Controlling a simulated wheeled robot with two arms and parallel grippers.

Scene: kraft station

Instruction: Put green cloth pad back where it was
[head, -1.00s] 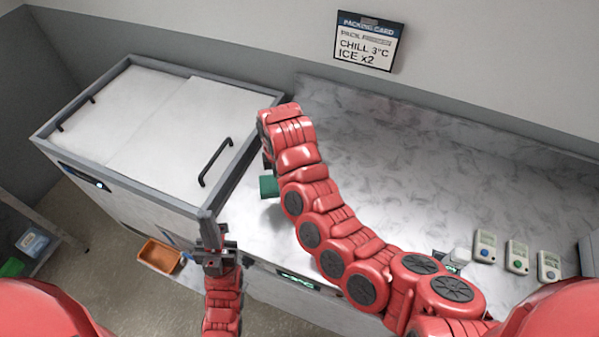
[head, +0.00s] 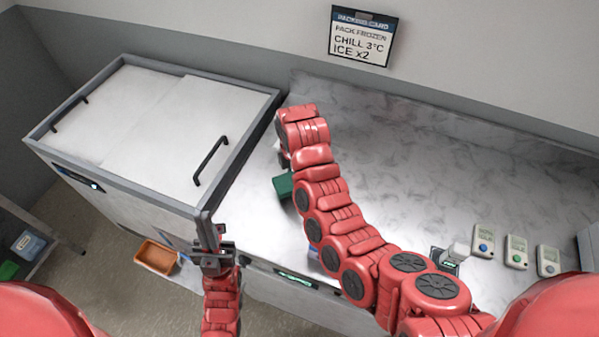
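The green cloth pad (head: 284,186) shows in the head view at the left end of the counter, partly hidden behind my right arm. It moves together with the end of that arm, so my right gripper appears to hold it. The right gripper's fingers are hidden behind the arm. My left gripper (head: 208,232) is in front of the chest freezer's front right corner, well apart from the pad. Its fingers look close together with nothing between them.
The chest freezer (head: 37,138) with white lids and black handles stands at left. Three small timers (head: 517,252) and a white-capped item (head: 458,252) are at the counter's right. An orange bin (head: 157,257) is low in front. The counter's (head: 420,160) middle is clear.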

